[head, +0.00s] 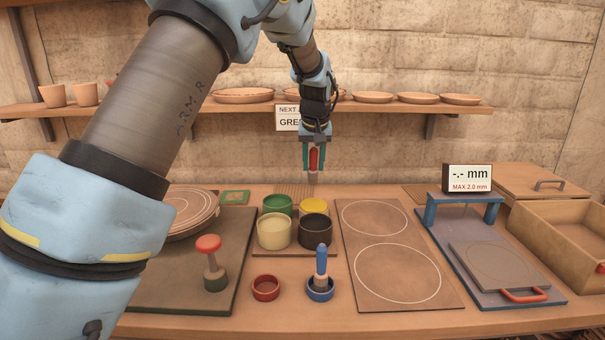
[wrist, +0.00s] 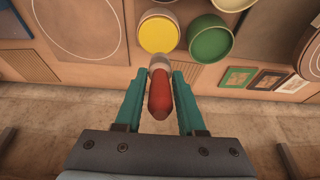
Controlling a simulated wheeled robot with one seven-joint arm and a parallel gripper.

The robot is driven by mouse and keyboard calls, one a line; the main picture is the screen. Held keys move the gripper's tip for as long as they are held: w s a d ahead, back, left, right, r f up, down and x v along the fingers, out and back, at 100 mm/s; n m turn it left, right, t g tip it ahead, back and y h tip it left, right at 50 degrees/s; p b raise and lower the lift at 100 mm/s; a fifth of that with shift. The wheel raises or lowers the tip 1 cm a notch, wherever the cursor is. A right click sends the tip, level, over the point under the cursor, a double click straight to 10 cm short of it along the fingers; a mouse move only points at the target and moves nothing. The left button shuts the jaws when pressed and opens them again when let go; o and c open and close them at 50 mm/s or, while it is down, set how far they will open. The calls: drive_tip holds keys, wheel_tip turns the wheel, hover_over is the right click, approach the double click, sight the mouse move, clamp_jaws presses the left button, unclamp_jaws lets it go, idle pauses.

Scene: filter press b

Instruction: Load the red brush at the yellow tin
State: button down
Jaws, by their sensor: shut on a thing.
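My gripper (head: 313,155) is shut on the red brush (head: 314,159), which hangs upright with its tip down, behind and above the group of tins. In the wrist view the red handle (wrist: 160,97) lies between the teal fingers of my gripper (wrist: 160,88). The yellow tin (head: 313,206) stands at the back right of the group, and it also shows in the wrist view (wrist: 157,36) just beyond the brush end. I cannot tell from these views whether the bristles carry any colour.
A green tin (head: 277,204), a cream tin (head: 274,232) and a dark tin (head: 315,231) stand close beside the yellow one. A blue-handled brush (head: 321,262) stands in a blue holder; the red holder (head: 266,288) is empty. The sign (head: 289,118) hangs behind my gripper.

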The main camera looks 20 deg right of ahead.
sight(315, 181)
drive_tip(key=shift+w+d+f, duration=0.1)
drive_tip(key=shift+w+d, duration=0.2)
drive_tip(key=shift+d, duration=0.1)
drive_tip(key=shift+f+b, duration=2.1)
drive_tip(key=shift+f, duration=0.8)
drive_tip(key=shift+f, duration=0.6)
drive_tip(key=shift+r, duration=0.1)
drive_tip(key=shift+r+p, duration=2.3)
drive_tip(key=shift+r, duration=1.25)
drive_tip(key=shift+s+f, duration=0.1)
